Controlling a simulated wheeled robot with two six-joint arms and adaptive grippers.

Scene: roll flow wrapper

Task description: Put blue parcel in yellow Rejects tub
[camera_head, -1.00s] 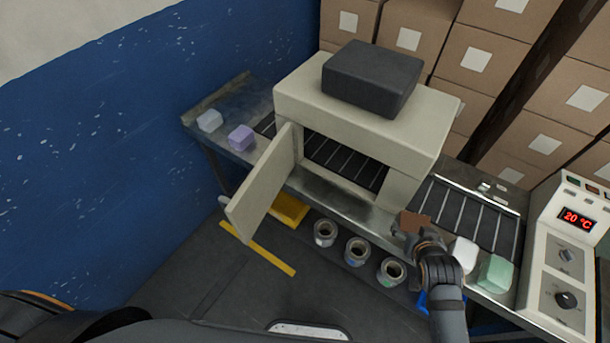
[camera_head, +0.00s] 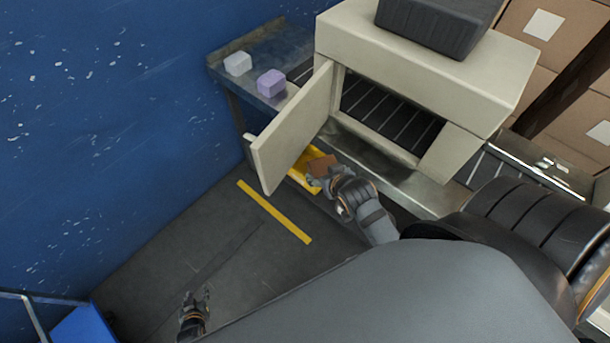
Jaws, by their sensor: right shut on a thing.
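My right gripper (camera_head: 325,179) is shut on a brown parcel (camera_head: 320,165). It holds the parcel over or beside the yellow tub (camera_head: 303,183), just right of the open machine door. The tub is partly hidden by the door, the parcel and the gripper, and no label on it can be read. My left gripper (camera_head: 195,296) is low over the floor, empty, with its fingers apart. No clearly blue parcel shows. A lilac parcel (camera_head: 271,83) and a pale grey-white parcel (camera_head: 238,63) sit on the far left end of the bench.
The beige machine (camera_head: 430,70) stands on the metal bench with its door (camera_head: 290,130) swung out toward me. A yellow floor stripe (camera_head: 273,212) crosses the dark floor. A blue object (camera_head: 85,332) shows at the lower left. My own arm covers the lower right.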

